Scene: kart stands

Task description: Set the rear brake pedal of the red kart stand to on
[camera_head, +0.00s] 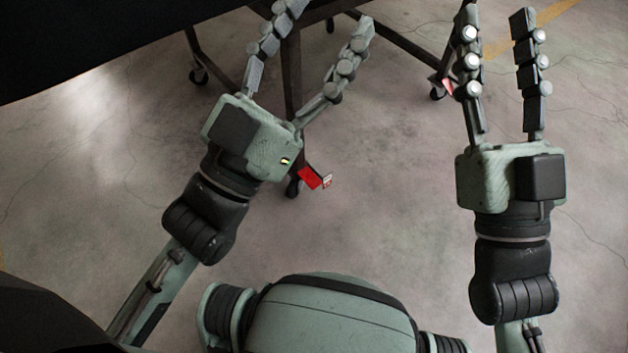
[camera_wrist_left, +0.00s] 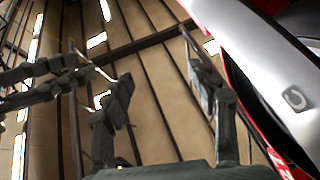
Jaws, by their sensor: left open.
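The kart stand's dark metal frame (camera_head: 291,70) shows at the top of the head view, with casters at its leg ends. A red pedal (camera_head: 309,178) with a white-marked tab sits beside the near caster. A second pinkish-red piece (camera_head: 448,86) sits by the right caster, partly behind my right gripper. Whether either pedal is on or off I cannot tell. My left gripper (camera_head: 322,22) is open and empty, with its fingers beside the frame and the red pedal below its palm. It also shows open in the left wrist view (camera_wrist_left: 157,65). My right gripper (camera_head: 495,22) is open and empty, right of the stand.
A large black shape (camera_head: 90,35) fills the upper left of the head view. The concrete floor (camera_head: 380,140) between my arms is clear.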

